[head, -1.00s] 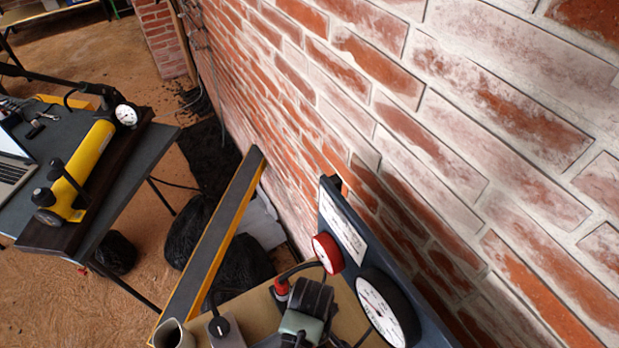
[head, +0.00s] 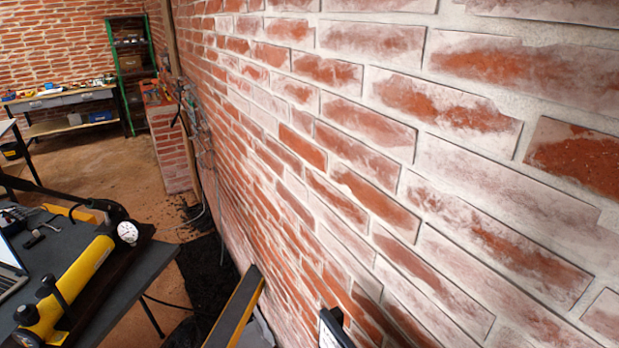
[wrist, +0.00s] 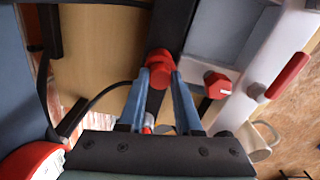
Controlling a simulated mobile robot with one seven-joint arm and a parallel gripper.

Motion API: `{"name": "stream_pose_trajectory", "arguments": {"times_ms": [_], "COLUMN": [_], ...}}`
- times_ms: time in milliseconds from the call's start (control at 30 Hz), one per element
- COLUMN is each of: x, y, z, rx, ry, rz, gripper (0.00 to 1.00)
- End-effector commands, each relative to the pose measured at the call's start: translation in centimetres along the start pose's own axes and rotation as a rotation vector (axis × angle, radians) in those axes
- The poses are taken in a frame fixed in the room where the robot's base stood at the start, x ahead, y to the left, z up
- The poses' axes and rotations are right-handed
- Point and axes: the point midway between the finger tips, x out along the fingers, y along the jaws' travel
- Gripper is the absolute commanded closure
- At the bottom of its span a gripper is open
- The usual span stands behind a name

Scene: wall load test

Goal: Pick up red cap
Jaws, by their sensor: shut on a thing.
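My gripper (wrist: 160,82) shows in the wrist view with two blue fingers above a dark bar. It is shut on a red cap (wrist: 159,62), which sits between the fingertips. Behind the cap runs a dark strip; I cannot tell whether the cap still touches anything there. A second red cap-like piece (wrist: 217,85) is just right of the fingers, apart from them. The head view shows neither my gripper nor the cap.
In the wrist view, a red handle (wrist: 288,76) and a beige cup (wrist: 262,142) are at right, and a red-rimmed round part (wrist: 36,162) is at lower left. In the head view, a brick wall (head: 400,150) fills the right, and a yellow pump (head: 75,280) lies on a table at left.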

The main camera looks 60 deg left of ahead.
Motion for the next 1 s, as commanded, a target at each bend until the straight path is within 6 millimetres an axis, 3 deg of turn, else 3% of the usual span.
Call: {"name": "stream_pose_trajectory", "arguments": {"times_ms": [267,733,1000], "x": [-0.7,-8.4,-10.1], "y": [0.1,0.0,-0.1], "z": [0.0,-0.1,0.0], "rx": [0.0,0.0,0.0], "ry": [0.001,0.002,0.0], "rz": [0.002,0.004,0.001], "gripper": [1.0,1.0,1.0]}}
